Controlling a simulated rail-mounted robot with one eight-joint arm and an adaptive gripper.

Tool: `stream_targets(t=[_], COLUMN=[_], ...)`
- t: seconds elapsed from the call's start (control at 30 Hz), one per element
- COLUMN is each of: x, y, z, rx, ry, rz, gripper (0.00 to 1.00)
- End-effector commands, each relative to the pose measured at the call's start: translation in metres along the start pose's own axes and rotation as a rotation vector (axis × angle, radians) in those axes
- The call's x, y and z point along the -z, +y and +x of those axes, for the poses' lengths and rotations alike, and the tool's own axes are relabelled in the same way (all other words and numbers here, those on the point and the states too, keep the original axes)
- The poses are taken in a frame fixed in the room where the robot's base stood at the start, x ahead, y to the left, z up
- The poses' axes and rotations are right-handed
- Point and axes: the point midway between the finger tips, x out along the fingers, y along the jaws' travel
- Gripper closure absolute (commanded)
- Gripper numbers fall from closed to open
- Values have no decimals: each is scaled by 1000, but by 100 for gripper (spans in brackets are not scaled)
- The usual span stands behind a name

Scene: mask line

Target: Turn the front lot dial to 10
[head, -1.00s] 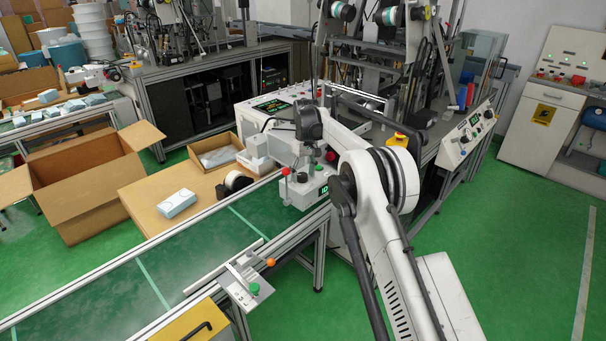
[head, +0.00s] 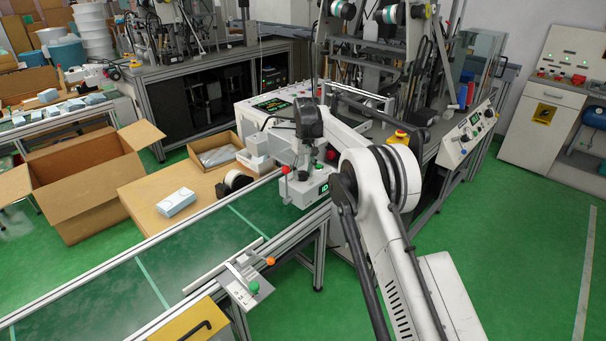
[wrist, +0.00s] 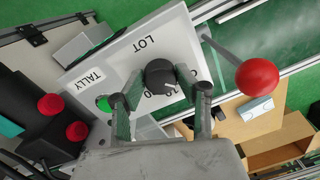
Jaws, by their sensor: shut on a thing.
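The lot dial (wrist: 160,76) is a dark round knob on a white panel (wrist: 118,60) marked "LOT" and "TALLY" in the wrist view. My gripper (wrist: 163,90) has one finger on each side of the dial and is shut on it. A small light mark shows on the dial's lower right edge. Printed numbers beside the dial are partly covered by my fingers, so I cannot read the setting. In the head view my gripper (head: 305,172) points down onto the white machine (head: 312,190) beside the conveyor, and hides the dial.
A lever with a red ball (wrist: 257,77) stands close to the right of my gripper in the wrist view. Red buttons (wrist: 77,131) are at the left. In the head view the green conveyor (head: 200,245) runs past the machine, with a cardboard box (head: 85,185) beyond.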

Motion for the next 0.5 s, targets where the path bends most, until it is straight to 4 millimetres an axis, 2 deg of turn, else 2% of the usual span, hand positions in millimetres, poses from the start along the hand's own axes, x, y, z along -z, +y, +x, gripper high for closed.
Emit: stream_targets(t=[0.5], x=[0], y=[-1], z=[1], rx=[0], ry=[24], rz=[441], gripper=[94])
